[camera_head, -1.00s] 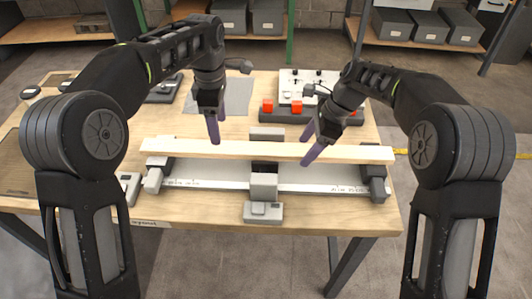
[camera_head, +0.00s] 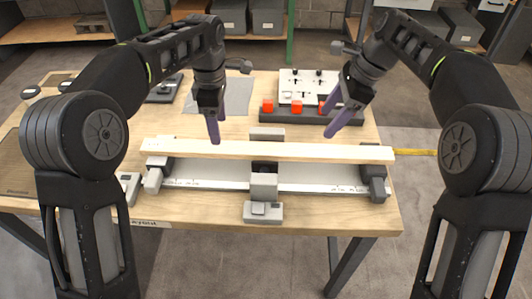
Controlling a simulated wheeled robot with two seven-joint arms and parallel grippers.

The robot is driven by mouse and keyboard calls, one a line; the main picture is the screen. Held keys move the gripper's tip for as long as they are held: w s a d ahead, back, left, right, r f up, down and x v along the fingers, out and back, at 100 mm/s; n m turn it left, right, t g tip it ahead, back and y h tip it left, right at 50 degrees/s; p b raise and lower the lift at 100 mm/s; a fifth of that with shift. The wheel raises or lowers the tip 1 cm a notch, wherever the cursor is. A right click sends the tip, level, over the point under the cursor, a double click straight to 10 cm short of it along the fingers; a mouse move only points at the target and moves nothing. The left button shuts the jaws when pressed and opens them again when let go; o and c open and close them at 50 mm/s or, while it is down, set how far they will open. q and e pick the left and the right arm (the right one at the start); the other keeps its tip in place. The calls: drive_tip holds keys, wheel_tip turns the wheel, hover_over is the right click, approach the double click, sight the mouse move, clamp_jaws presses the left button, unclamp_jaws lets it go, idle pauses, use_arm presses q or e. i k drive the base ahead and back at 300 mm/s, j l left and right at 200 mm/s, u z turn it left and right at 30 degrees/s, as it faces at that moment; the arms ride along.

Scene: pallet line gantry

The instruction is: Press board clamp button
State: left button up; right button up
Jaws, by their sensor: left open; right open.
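A long pale wooden board (camera_head: 320,152) lies across a grey clamp fixture (camera_head: 213,172) on the wooden table. A grey clamp block (camera_head: 264,186) stands at the middle of the fixture's front. A small grey box with a raised button (camera_head: 262,211) sits just in front of that block, near the table's front edge. My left gripper (camera_head: 214,130) is open, its purple fingers pointing down at the board's back edge left of centre; whether they touch it I cannot tell. My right gripper (camera_head: 340,112) is open and empty, above and behind the board's right half.
A white panel with knobs (camera_head: 305,87) stands at the back right, with a dark rack holding red blocks (camera_head: 297,107) in front of it. A grey mat (camera_head: 235,97) lies at the back. Another small grey device (camera_head: 129,186) sits left of the fixture.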

sight(257, 208)
drive_tip(key=k, duration=1)
